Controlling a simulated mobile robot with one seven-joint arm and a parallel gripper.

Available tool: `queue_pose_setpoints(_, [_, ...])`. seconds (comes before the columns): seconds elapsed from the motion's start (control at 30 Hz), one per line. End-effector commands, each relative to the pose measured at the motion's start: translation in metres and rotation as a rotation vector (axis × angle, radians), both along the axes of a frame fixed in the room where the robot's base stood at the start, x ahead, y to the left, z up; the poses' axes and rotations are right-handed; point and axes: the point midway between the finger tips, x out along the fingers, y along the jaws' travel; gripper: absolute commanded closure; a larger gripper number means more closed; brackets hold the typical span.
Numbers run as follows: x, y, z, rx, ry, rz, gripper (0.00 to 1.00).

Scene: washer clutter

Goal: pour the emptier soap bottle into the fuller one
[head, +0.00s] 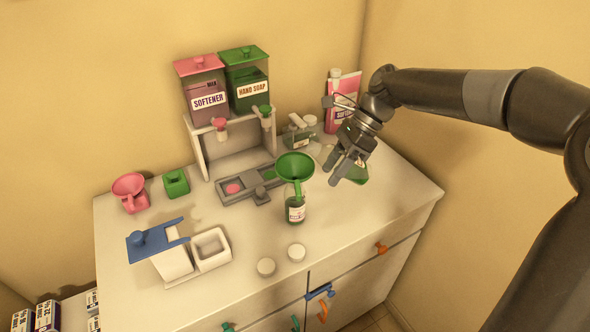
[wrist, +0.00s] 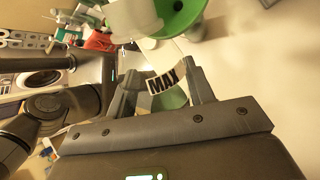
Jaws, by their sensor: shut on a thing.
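My gripper (head: 345,168) is shut on a clear soap bottle (head: 360,175) with some green liquid inside. In the wrist view the held bottle's "MAX" label (wrist: 163,81) shows between my fingers, with green liquid (wrist: 173,98) close to the palm side. The held bottle looks tilted, its clear end towards the funnel; its mouth is hard to make out. The other soap bottle (head: 296,212) stands upright on the counter, with green liquid and a label. A green funnel (head: 296,167) sits in its neck, left of my gripper; the funnel also shows in the wrist view (wrist: 183,16).
Two white caps (head: 266,266) (head: 297,252) lie in front of the standing bottle. A dispenser stand with softener (head: 207,98) and hand soap (head: 249,92) tanks is behind. A pink softener bottle (head: 341,100) stands at the back right. The right front counter (head: 385,215) is clear.

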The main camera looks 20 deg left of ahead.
Motion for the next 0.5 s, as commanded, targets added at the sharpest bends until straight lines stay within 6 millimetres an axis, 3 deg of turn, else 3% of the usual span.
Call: queue_pose_setpoints(0.5, [0.0006, -0.0027, -0.0017, -0.069, -0.015, 0.000, 0.76])
